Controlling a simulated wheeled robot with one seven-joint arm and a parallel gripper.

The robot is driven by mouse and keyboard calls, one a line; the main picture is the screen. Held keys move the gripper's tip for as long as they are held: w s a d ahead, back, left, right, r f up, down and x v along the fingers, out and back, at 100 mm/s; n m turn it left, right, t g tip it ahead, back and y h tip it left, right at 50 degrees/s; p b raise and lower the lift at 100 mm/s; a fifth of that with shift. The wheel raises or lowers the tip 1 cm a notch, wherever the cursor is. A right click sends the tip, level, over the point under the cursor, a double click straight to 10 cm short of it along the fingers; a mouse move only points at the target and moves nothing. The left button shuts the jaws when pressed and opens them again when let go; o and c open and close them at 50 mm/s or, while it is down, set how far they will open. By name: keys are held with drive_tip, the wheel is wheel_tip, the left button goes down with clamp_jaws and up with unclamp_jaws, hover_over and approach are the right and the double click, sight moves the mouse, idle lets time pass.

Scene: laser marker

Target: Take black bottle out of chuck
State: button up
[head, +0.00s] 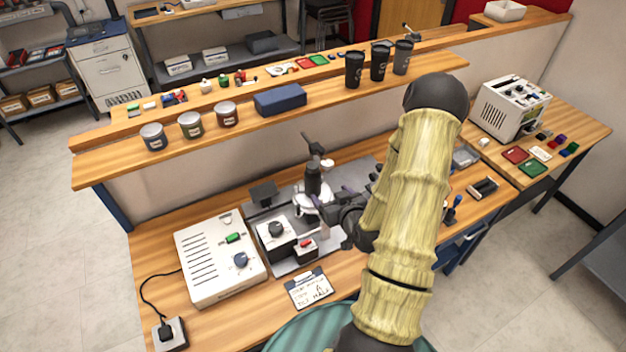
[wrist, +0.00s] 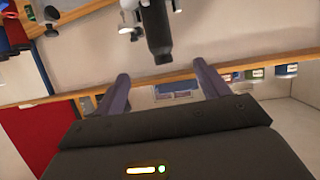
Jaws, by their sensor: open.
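The black bottle (head: 313,180) stands upright in the chuck (head: 309,203) of the laser marker on the workbench. In the wrist view the bottle (wrist: 158,35) appears upside down, ahead of the fingers and roughly midway between them. Part of the pale chuck (wrist: 130,6) shows at the top edge there. My gripper (wrist: 160,82) is open and empty, with its two purple-grey fingers apart. In the head view my gripper (head: 328,196) is beside the bottle, to its right. My wrist hides part of the marker. I cannot tell the exact gap between fingers and bottle.
A white control box (head: 220,262) stands left of the marker, with a clipboard (head: 310,289) in front. The shelf behind holds several tins, a blue case (head: 280,100) and black cups (head: 379,62). The marker's upright parts stand close around the bottle.

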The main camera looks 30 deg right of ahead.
sight(316, 179)
drive_tip(key=shift+f, duration=0.1)
drive_tip(key=b+x, duration=0.2)
drive_tip(key=b, duration=0.3)
drive_tip(key=shift+w+f+b, duration=0.1)
drive_tip(key=shift+f+b, duration=0.1)
drive_tip(key=shift+b, duration=0.1)
drive_tip(key=shift+w, duration=0.1)
drive_tip(key=p+x, duration=0.2)
drive_tip(key=x, duration=0.2)
drive_tip(key=p+x, duration=0.2)
drive_tip(key=x, duration=0.2)
drive_tip(key=shift+w, duration=0.45)
drive_tip(key=shift+w+d+f, duration=0.1)
drive_tip(key=shift+w+f, duration=0.15)
drive_tip(key=shift+w, duration=0.1)
